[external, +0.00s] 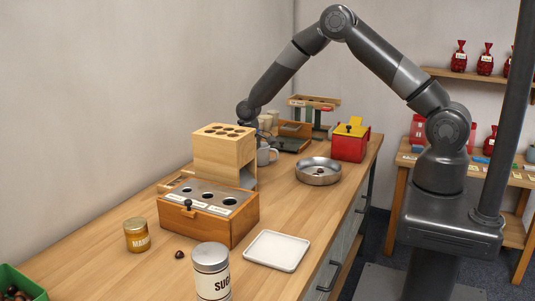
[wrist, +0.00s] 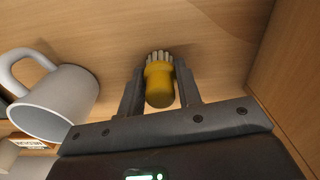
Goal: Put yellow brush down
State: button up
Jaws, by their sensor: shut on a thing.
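The yellow brush (wrist: 160,84) is between the two fingers of my gripper (wrist: 159,92) in the wrist view. Its pale bristles point away from my palm, towards the wooden counter (wrist: 205,30). I cannot tell whether the bristles touch the counter. In the external view my gripper and the brush are hidden behind the wooden block with holes (external: 224,150); only my wrist shows above and behind it.
A white mug (wrist: 62,102) lies left of my gripper in the wrist view. A wooden wall (wrist: 290,75) stands close on the right. In the external view a metal bowl (external: 318,178) and a red box (external: 350,146) stand farther right.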

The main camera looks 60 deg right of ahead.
jog(key=o, duration=1)
jog(key=shift+c, duration=0.2)
notch_tip(320, 180, up, 12)
jog(key=shift+r, duration=0.1)
jog(key=s+r+t, duration=0.3)
jog(key=s+r, duration=1.3)
jog(key=r, duration=0.4)
jog(key=s+r+m+t, duration=0.1)
jog(key=s+r+t, duration=0.1)
jog(key=s, duration=2)
jog(key=shift+d+r+m+t, duration=0.3)
jog(key=shift+r+m, duration=0.1)
jog(key=shift+r, duration=0.45)
